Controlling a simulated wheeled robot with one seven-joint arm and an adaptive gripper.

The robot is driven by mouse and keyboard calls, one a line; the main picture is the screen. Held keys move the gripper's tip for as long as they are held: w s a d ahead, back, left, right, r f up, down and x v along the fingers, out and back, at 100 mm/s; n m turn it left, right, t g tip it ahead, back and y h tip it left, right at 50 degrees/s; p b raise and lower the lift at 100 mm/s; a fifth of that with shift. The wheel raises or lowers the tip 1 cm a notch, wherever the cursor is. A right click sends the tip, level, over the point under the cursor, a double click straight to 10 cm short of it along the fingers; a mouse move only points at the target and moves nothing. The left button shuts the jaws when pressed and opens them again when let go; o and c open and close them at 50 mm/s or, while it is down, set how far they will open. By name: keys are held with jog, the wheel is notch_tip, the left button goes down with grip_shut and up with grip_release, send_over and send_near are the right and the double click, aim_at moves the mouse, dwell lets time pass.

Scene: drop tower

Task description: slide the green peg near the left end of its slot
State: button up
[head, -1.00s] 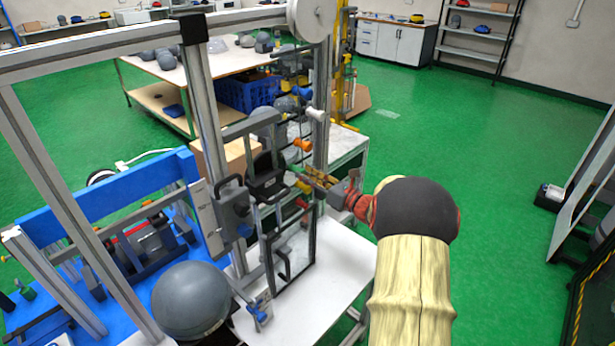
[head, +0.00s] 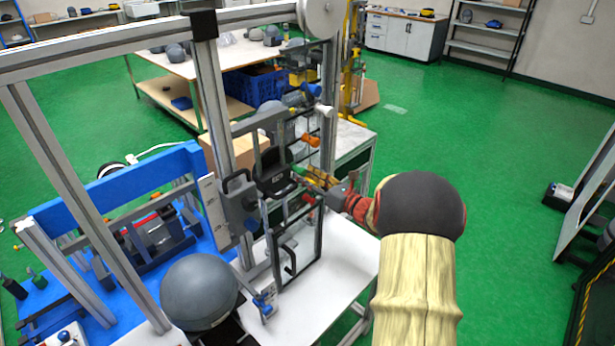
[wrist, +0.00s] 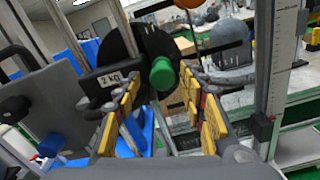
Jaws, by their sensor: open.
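The green peg (wrist: 162,73) shows in the wrist view as a rounded knob in front of a black disc marked "2 KG" (wrist: 112,78). My gripper (wrist: 160,92) is open, with yellow-padded fingers to the left and right of the peg. The peg is near the fingertips, and I see no clear contact. In the head view my gripper (head: 318,181) reaches from the right to the drop tower's post (head: 327,150). The peg is small there and mostly hidden by the fingers. Its slot cannot be made out clearly.
Orange (head: 311,140), white (head: 324,110) and red (head: 308,199) knobs sit above and below my gripper on the tower.

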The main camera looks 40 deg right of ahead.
jog(key=shift+s+d, duration=0.15)
jog(key=shift+s, duration=0.35)
jog(key=s, duration=1.1)
jog(key=shift+d, duration=0.35)
